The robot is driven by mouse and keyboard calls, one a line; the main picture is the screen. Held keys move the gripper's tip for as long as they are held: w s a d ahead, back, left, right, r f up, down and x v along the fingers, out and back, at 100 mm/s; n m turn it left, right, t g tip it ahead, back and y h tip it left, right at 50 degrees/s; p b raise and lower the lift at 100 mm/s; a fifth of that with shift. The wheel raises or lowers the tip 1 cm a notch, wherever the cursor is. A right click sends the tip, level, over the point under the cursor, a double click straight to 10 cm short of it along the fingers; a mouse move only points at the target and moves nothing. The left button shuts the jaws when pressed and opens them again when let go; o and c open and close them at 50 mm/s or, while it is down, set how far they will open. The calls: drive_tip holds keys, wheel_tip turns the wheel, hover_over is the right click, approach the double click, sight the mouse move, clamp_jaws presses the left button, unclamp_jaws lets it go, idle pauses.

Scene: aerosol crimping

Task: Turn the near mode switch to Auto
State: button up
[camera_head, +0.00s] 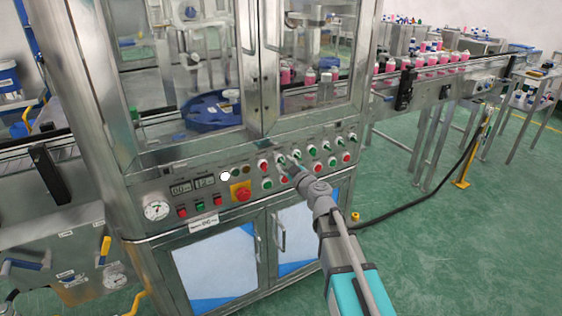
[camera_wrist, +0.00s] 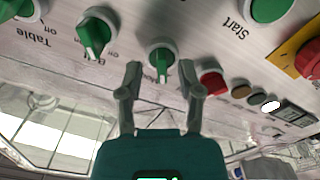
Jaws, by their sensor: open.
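A green rotary switch with a pale collar (camera_wrist: 162,60) sits on the metal control panel in the wrist view. Its raised handle lies almost up and down in the picture. No Auto legend is readable beside it. My gripper (camera_wrist: 160,78) is open, with one finger on each side of this switch and nothing held. I cannot tell whether the fingers touch it. In the head view my gripper (camera_head: 292,169) is at the middle of the panel and partly covers the switches there. A second green switch (camera_wrist: 94,36) is to the left in the wrist view.
A red emergency stop on a yellow plate (camera_head: 241,191) and a pressure gauge (camera_head: 157,209) are farther left in the head view. Glass doors (camera_head: 310,60) are above the panel. Green floor is open at right.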

drive_tip(key=shift+w+a, duration=0.35)
drive_tip(key=shift+w, duration=0.2)
clamp_jaws()
